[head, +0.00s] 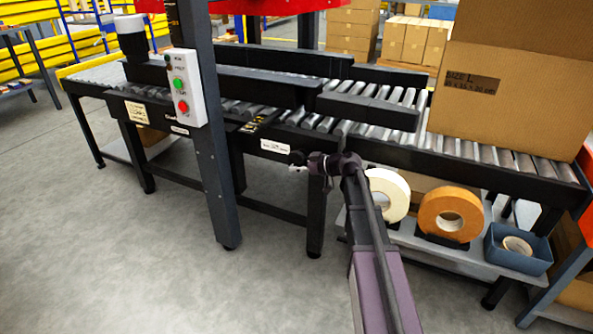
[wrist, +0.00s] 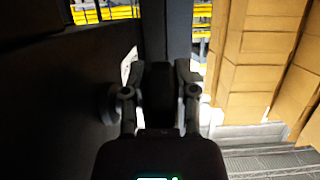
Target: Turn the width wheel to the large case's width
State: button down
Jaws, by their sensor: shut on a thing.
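My gripper (head: 298,164) reaches to the front side of the roller conveyor, below the scale label (head: 275,146). In the wrist view my gripper (wrist: 158,80) has its two fingers on either side of a dark part (wrist: 157,92), which I take to be the width wheel; it is shut on it. The wheel cannot be made out clearly in the head view, as my gripper covers that spot. The large case (head: 515,85), a brown carton marked SIZE L, stands on the rollers at the right. Two dark guide rails (head: 365,110) lie along the conveyor left of it.
A post with a green and red button box (head: 184,88) stands left of my gripper. A white tape roll (head: 387,195), an orange tape roll (head: 450,213) and a blue bin (head: 518,250) sit on the shelf below. The floor at the left front is clear.

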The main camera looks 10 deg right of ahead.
jog(key=shift+w+d, duration=0.1)
jog(key=shift+w, duration=0.1)
jog(key=shift+c, duration=2)
grip_release()
jog(key=shift+s, duration=0.1)
jog(key=shift+s+f, duration=0.1)
jog(key=shift+s, duration=0.05)
jog(key=shift+s+f+g, duration=0.4)
jog(key=shift+s+f, duration=0.05)
jog(key=shift+s, duration=0.05)
jog(key=s+r+m+g+h+p, duration=0.1)
jog(key=s+m+g+h+p, duration=0.2)
jog(key=s, duration=1.1)
jog(key=s+r+m+g+h+p, duration=0.2)
jog(key=s+m+g+h+p, duration=0.2)
jog(key=s+m+h+p, duration=0.3)
jog(key=s+h+p, duration=0.1)
jog(key=s+p, duration=0.4)
jog(key=s, duration=0.2)
jog(key=shift+m+g+h, duration=0.3)
jog(key=shift+m, duration=0.1)
